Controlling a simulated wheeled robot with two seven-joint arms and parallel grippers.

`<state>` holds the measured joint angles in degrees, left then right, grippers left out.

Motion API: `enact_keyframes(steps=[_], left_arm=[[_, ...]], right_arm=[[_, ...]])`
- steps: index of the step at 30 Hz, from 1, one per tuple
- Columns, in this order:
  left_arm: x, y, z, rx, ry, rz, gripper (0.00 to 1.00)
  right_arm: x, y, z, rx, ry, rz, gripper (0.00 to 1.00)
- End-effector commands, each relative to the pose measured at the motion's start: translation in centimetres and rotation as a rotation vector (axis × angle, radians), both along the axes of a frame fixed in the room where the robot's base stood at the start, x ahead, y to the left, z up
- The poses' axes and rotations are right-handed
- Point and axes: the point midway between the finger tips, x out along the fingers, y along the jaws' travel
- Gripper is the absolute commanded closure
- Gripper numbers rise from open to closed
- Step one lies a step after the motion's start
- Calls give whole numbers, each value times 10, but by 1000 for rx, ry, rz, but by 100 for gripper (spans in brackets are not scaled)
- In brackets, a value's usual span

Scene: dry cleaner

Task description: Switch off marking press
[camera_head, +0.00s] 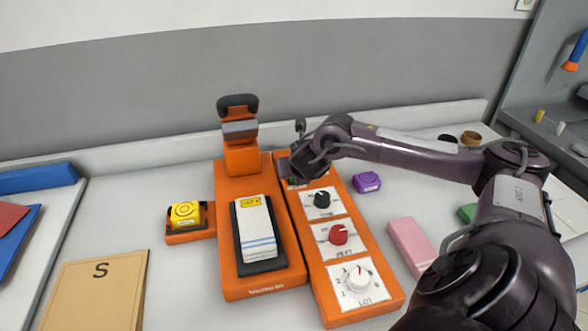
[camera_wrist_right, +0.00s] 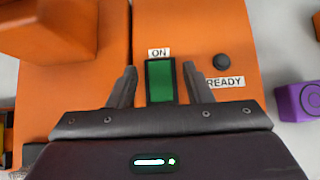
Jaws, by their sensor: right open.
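The orange marking press (camera_head: 240,160) stands on the table in the head view, with a white cloth (camera_head: 259,230) on its dark pad. Beside it is an orange control panel (camera_head: 350,205) with a black, a red and a white dial. My right gripper (camera_head: 297,166) is over the panel's far end and hides most of it there. In the right wrist view a green rocker switch (camera_wrist_right: 160,83) labelled ON lies between the open fingers of my right gripper (camera_wrist_right: 163,75). A black round part (camera_wrist_right: 222,62) labelled READY is to its right. My left gripper is not in view.
A yellow stamp-like object (camera_head: 186,213) sits on an orange holder left of the press. A purple block (camera_head: 366,182) and a pink block (camera_head: 411,245) lie right of the panel. A tan folder (camera_head: 95,290) marked S lies front left. Grey wall (camera_head: 150,95) stands behind.

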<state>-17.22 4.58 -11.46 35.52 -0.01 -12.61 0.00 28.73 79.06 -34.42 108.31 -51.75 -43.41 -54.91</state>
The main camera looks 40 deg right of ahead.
Motion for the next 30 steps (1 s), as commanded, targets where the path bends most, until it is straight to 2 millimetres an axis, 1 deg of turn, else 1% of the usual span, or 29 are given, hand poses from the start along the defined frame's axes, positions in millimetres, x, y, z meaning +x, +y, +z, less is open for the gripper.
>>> enact_keyframes(steps=[4, 12, 15, 20, 30], left_arm=[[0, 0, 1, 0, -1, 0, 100], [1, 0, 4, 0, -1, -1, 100], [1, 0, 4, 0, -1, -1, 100], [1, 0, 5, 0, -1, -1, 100], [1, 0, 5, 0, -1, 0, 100]], right_arm=[[-8, 5, 11, -2, -1, 3, 55], [-37, 20, 44, -3, -3, 3, 55], [-44, 24, 51, -3, -2, 1, 55], [-48, 26, 55, 0, -1, 0, 55], [-48, 26, 55, 0, -1, -1, 55]])
